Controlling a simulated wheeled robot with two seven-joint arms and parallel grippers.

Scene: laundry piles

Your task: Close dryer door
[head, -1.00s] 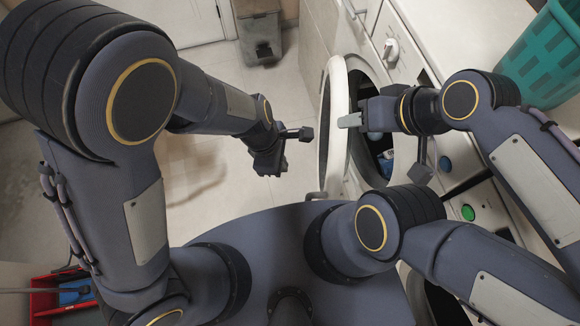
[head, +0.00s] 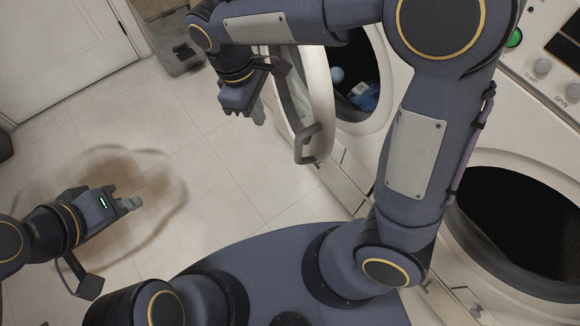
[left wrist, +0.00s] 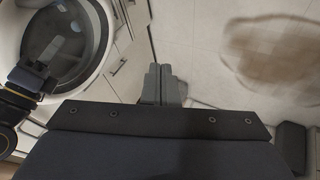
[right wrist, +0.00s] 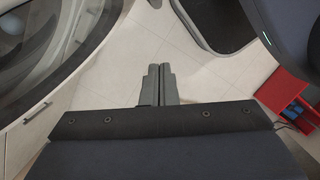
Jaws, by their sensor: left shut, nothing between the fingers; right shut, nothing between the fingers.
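The dryer door (head: 318,88), a white ring with a handle at its lower end, stands open, swung out to the left of the dryer opening (head: 357,65). Its round glass also shows in the left wrist view (left wrist: 65,42) and close by in the right wrist view (right wrist: 38,32). My right gripper (head: 258,112) is shut and empty, on the door's outer side; my arm crosses over the door and hides its upper part. I cannot tell whether it touches the door. My left gripper (head: 130,203) is shut and empty over open floor, well left of the door.
Blue laundry (head: 364,97) lies inside the dryer. A second machine with a dark round opening (head: 525,225) stands at the right. A grey bin (head: 172,40) is at the back. A red box (right wrist: 285,92) shows in the right wrist view.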

